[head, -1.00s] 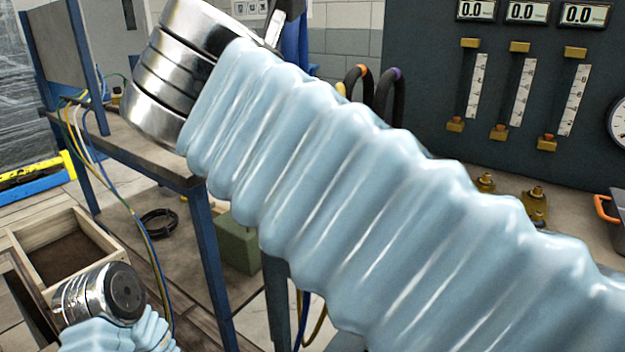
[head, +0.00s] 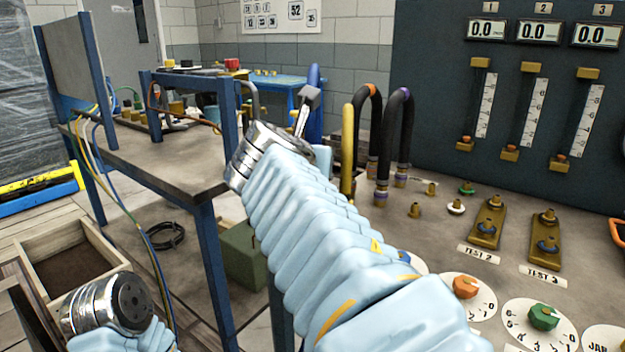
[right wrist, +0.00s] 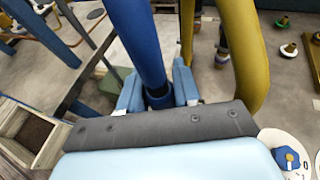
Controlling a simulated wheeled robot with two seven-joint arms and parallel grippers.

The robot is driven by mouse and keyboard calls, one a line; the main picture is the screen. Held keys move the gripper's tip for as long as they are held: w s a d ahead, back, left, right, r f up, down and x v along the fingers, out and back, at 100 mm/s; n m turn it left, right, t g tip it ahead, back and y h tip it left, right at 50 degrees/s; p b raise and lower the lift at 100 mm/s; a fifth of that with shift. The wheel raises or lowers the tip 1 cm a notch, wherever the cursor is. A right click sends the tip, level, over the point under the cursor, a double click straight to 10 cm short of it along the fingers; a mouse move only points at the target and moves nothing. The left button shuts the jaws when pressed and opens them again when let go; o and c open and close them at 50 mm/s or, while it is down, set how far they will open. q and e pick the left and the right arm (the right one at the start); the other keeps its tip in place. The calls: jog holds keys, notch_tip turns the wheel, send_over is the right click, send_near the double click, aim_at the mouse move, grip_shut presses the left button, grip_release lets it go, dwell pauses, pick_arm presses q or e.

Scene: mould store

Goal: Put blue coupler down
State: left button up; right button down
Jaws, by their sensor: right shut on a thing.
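My right arm reaches forward across the middle of the head view, and its gripper is mostly hidden behind the wrist. In the right wrist view my right gripper (right wrist: 158,90) is shut on the blue coupler (right wrist: 158,97) at the lower end of a thick blue hose (right wrist: 136,38). The blue hose also shows in the head view (head: 314,78), just beyond the wrist. The coupler's lower tip is hidden, so I cannot tell whether it touches anything. My left arm's end shows at the lower left of the head view, but its gripper fingers are not visible.
A yellow hose (head: 347,150) stands close right of my right gripper, with black hoses (head: 405,135) beyond. Brass plates TEST 2 (head: 487,222) and TEST 3 (head: 545,240) lie on the bench (head: 590,290), with dials in front. A gauge panel (head: 430,90) rises behind.

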jog(key=shift+w+f+b, duration=0.15)
jog(key=shift+w+f, duration=0.05)
jog(key=shift+f, duration=0.8)
jog(key=shift+w+f+b, duration=0.15)
jog(key=shift+w+f, duration=0.05)
jog(key=shift+f, duration=0.8)
jog(key=shift+f, duration=0.2)
jog(key=c, duration=0.8)
grip_release()
jog(key=shift+r, duration=0.1)
jog(key=shift+r, duration=0.15)
jog(key=b+v, duration=0.1)
jog(key=v, duration=1.1)
